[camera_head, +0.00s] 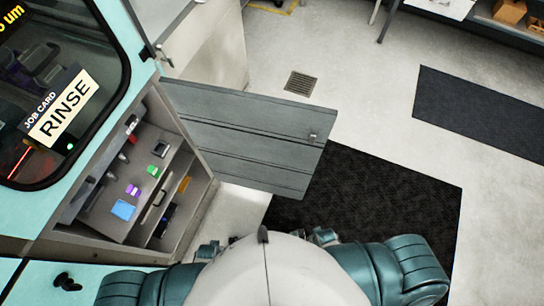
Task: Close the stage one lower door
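The stage one lower door (250,135) is a grey ribbed panel. It stands wide open, swung out to the right from the cabinet opening. A small latch (312,135) sits near its free edge. The open cabinet compartment (195,195) is to the left, with its inside exposed. My teal upper arms and white body show at the bottom. Small dark mechanical parts of mine show just in front of the body, apart from the door. No gripper fingers can be made out.
Small coloured items, including a blue one (123,209), lie inside the compartment. Above it is a window with a RINSE card (63,108). A black mat (380,205) lies on the floor at right. A floor drain (300,83) lies beyond the door; the floor there is clear.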

